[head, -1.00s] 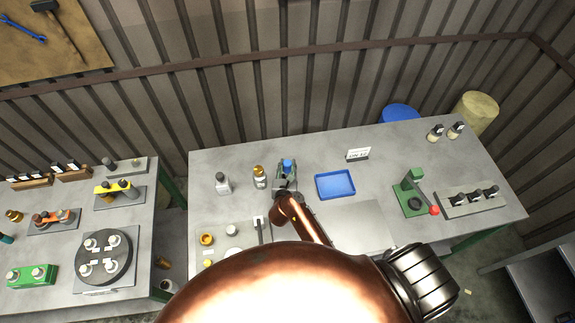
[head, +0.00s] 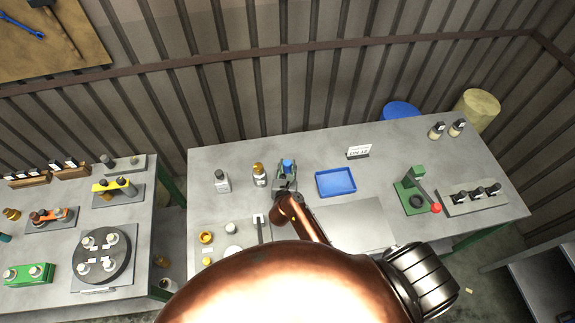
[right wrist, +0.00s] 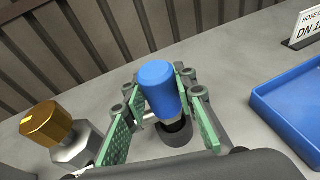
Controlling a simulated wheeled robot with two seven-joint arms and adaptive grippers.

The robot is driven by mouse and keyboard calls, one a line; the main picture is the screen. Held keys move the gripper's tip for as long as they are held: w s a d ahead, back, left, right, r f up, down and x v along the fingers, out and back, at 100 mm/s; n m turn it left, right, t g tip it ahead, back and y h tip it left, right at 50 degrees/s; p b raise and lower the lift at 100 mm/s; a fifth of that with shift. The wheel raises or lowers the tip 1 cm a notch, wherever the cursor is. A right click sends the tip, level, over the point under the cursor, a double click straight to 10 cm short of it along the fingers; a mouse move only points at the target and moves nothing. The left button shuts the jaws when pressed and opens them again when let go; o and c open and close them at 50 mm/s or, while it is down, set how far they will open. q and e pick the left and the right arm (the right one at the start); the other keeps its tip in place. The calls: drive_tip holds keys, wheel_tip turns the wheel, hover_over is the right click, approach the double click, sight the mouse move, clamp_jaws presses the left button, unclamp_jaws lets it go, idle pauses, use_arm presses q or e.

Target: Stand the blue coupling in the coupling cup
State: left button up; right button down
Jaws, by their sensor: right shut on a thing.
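The blue coupling (right wrist: 161,88) is upright with a slight tilt in the right wrist view, with a pale metal lower end. In the head view its blue top (head: 287,163) shows above my right gripper (head: 286,175). My right gripper (right wrist: 160,97) is shut on the coupling, with a green-padded finger on each side. A dark round coupling cup (right wrist: 178,138) is directly below it. The coupling's lower end is at the cup's mouth; how deep it sits is hidden. My left gripper is not in view.
A gold-capped metal fitting (right wrist: 62,136) stands close on the left, and a grey bottle-like part (head: 222,182) beyond it. A blue tray (head: 336,182) lies to the right. A small sign (head: 359,152) stands behind the tray. A green press (head: 412,194) is farther right.

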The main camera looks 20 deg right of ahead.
drive_tip(key=shift+f+b, duration=0.55)
drive_tip(key=shift+f, duration=0.2)
drive_tip(key=c, duration=1.6)
unclamp_jaws()
drive_tip(key=shift+o, duration=0.4)
drive_tip(key=shift+f, duration=0.15)
wheel_tip(320, 180, up, 10)
drive_tip(key=shift+r, duration=0.1)
